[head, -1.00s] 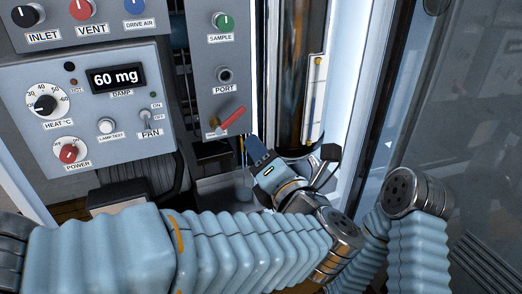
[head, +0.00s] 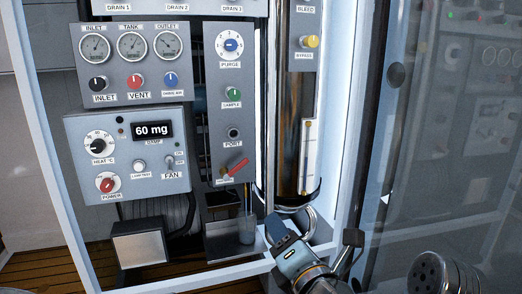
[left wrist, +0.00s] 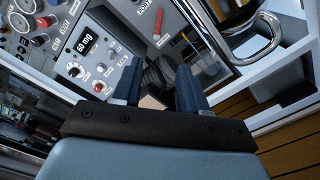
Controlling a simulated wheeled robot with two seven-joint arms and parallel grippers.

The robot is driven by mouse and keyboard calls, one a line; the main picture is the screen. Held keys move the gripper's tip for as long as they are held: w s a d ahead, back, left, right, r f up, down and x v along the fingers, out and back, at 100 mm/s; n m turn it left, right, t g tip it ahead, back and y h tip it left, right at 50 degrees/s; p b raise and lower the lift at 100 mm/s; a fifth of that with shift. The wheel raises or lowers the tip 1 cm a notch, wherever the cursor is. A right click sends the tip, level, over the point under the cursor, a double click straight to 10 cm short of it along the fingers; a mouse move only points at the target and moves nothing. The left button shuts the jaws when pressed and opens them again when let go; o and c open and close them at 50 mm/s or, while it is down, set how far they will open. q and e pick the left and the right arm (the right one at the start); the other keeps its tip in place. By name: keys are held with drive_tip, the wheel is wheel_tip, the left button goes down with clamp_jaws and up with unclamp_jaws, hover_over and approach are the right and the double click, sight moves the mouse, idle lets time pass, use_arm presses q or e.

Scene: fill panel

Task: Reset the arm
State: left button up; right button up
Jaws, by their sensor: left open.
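My left gripper (head: 280,232) is low in the head view, in front of the cabinet's bottom edge, with blue fingers pointing up and left. It holds nothing. In the left wrist view its two fingers (left wrist: 158,88) stand apart with an empty gap between them. A chrome handle (head: 309,222) shows just right of the fingers in the head view; I cannot tell whether they touch. My right gripper is not in view.
The control panel (head: 85,160) reads 60 mg. A red-handled valve (head: 236,167) sits below the port. A small tray with a clear cup (head: 246,228) is left of my gripper. A glass door (head: 440,130) stands at right. Wooden floor (head: 40,270) lies at lower left.

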use_arm(q)
drive_tip(key=w+a+f+m+g+h+p, duration=0.1)
drive_tip(key=w+a+f+m+h+p, duration=0.2)
drive_tip(key=w+f+m, duration=0.65)
drive_tip(key=a+f+m+g+h+p, duration=0.25)
drive_tip(key=a+f+m, duration=0.2)
drive_tip(key=f, duration=0.55)
drive_tip(key=a+f+m+g+h+p, duration=0.1)
drive_tip(key=a+f+m+g+p, duration=0.25)
drive_tip(key=f, duration=0.65)
drive_tip(key=s+a+f+m+g+h+p, duration=0.1)
drive_tip(key=s+f+m+g, duration=0.3)
drive_tip(key=s, duration=0.7)
drive_tip(key=s+a+f+m+g+h+p, duration=0.1)
drive_tip(key=s+a+f+m+g+h, duration=0.1)
drive_tip(key=s+f+m+g, duration=0.3)
drive_tip(key=s+a+f, duration=0.1)
drive_tip(key=s+f, duration=0.3)
drive_tip(key=s, duration=0.1)
drive_tip(key=shift+s+a, duration=0.35)
drive_tip(key=shift+s, duration=0.05)
drive_tip(key=shift+w, duration=0.15)
idle(0.7)
